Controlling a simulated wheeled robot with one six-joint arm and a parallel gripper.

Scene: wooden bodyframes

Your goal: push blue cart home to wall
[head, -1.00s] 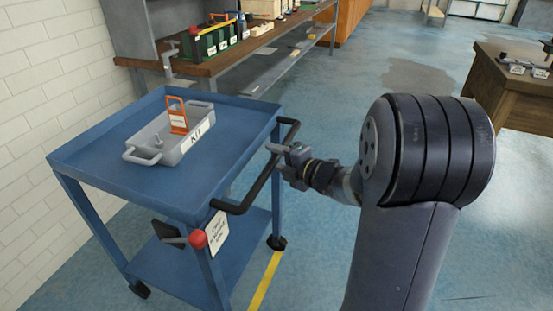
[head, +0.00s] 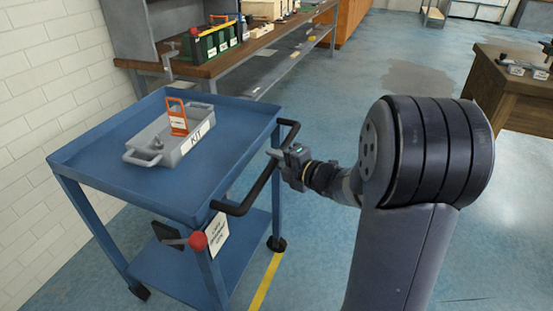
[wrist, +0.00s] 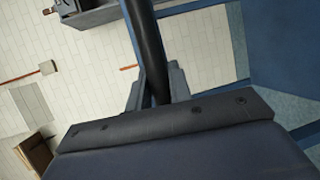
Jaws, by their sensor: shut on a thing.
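The blue cart (head: 95,165) stands at the left in the head view, close to the white brick wall (head: 40,70). It has two shelves, casters and a black push handle (head: 262,186) on its right side. My gripper (head: 277,156) is shut on the black handle. In the wrist view the handle (wrist: 146,45) runs between the two fingers (wrist: 154,88). A grey tray marked KIT (head: 180,148) sits on the cart top with an orange item (head: 177,116) in it. The gap between cart and wall is partly hidden by the cart.
A yellow floor line (head: 264,283) runs by the cart's near right caster. A wooden table (head: 500,95) is at the right. The blue floor between is open.

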